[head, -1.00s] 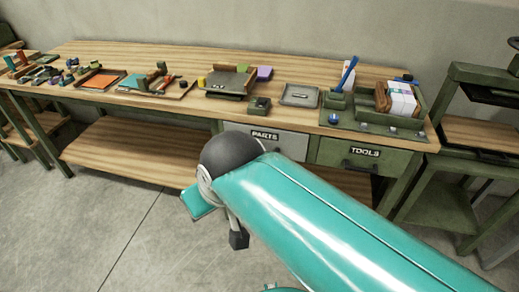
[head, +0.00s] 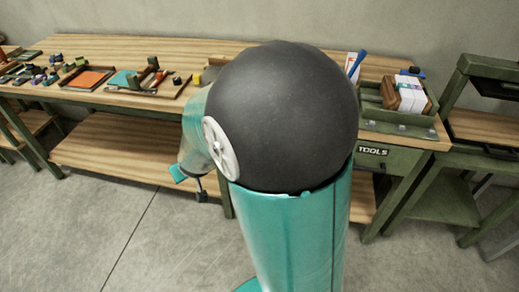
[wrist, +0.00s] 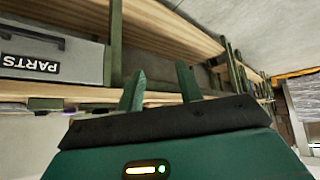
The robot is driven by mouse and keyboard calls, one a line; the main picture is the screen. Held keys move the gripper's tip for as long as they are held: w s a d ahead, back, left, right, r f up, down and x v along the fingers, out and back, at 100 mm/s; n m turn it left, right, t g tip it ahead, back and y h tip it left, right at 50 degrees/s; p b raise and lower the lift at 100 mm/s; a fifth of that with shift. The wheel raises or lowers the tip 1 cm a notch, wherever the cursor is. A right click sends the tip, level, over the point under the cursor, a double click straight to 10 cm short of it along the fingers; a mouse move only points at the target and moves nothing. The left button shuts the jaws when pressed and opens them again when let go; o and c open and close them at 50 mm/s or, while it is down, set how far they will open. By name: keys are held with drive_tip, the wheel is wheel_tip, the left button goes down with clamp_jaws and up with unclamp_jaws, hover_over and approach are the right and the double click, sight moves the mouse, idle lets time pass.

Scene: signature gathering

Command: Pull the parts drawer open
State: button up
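The grey parts drawer (wrist: 75,68) shows at the left of the wrist view, with its PARTS label upside down and a dark handle (wrist: 32,38). In the head view, the drawer is hidden behind my arm's large black joint. My gripper (wrist: 160,74) has its two green fingers apart with nothing between them. The fingers are clear of the drawer, which lies off to their left in the wrist view. In the head view, my gripper (head: 189,183) hangs in front of the bench, low and left of the black joint.
The wooden bench (head: 120,48) carries trays and small parts. A green TOOLS drawer (head: 372,152) is at the right, below a tray with a box of papers (head: 411,93). A lower shelf (head: 110,150) runs beneath. The floor in front is clear.

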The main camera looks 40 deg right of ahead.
drive_tip(key=w+d+f+h, duration=0.2)
drive_tip(key=d+f+h, duration=0.4)
drive_tip(key=d+f, duration=0.6)
drive_tip(key=s+d+f+n+t+h, duration=0.3)
drive_tip(key=s+d+f+n+h, duration=0.4)
drive_tip(key=d, duration=0.3)
drive_tip(key=shift+n, duration=0.5)
drive_tip(key=x, duration=1.4)
drive_tip(key=shift+w+a+r, duration=0.2)
drive_tip(key=shift+r, duration=0.1)
clamp_jaws()
